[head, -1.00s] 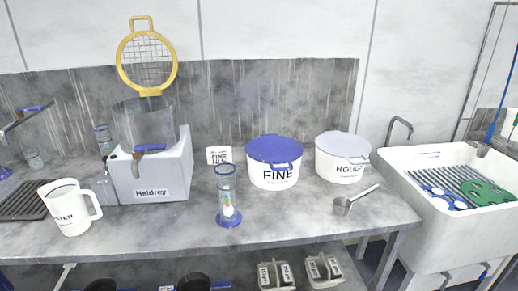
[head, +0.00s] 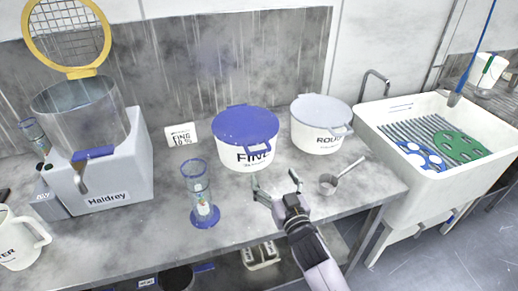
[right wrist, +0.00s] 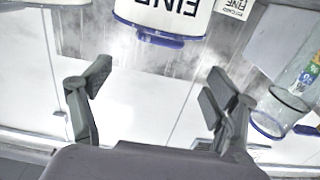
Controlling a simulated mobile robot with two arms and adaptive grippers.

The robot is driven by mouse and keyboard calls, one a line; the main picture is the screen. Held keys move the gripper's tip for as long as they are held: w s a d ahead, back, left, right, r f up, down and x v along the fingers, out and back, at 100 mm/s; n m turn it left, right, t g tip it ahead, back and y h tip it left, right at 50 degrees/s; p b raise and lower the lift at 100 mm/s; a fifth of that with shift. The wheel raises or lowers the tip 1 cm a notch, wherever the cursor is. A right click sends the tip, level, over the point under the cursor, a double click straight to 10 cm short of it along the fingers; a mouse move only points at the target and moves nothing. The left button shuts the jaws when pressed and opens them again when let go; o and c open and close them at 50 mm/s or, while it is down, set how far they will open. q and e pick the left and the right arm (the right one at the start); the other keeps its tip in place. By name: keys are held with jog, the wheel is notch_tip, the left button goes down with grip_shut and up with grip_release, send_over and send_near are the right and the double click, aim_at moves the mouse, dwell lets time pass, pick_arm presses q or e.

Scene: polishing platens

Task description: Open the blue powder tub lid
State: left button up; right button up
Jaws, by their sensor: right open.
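The blue-lidded powder tub (head: 243,156) stands upright on the bench, white with "FINE" on its front. Its blue lid (head: 246,122) is on, with a blue handle at the front right edge. In the right wrist view the tub (right wrist: 165,14) appears upside down at the top, ahead of the fingers. My right gripper (head: 277,184) is open and empty, in front of the tub and apart from it. Its two spread fingers also show in the right wrist view (right wrist: 155,90). My left gripper is not in view.
A grey-lidded "ROUGH" tub (head: 318,134) stands right of the blue one. A metal scoop (head: 330,184) lies near my right gripper. A clear blue-based cylinder (head: 199,200) stands left, a small sign (head: 181,136) behind. The white sink (head: 400,185) is at right.

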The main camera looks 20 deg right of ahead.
aim_at(260, 152)
jog(key=w+p, duration=0.1)
jog(key=w, duration=1)
jog(key=shift+w+a, duration=0.2)
jog(key=shift+w+f, duration=0.1)
jog(key=shift+w, duration=0.3)
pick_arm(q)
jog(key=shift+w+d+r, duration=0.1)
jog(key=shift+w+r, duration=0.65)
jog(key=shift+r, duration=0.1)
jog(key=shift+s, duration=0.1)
pick_arm(e)
jog(key=shift+c, duration=0.5)
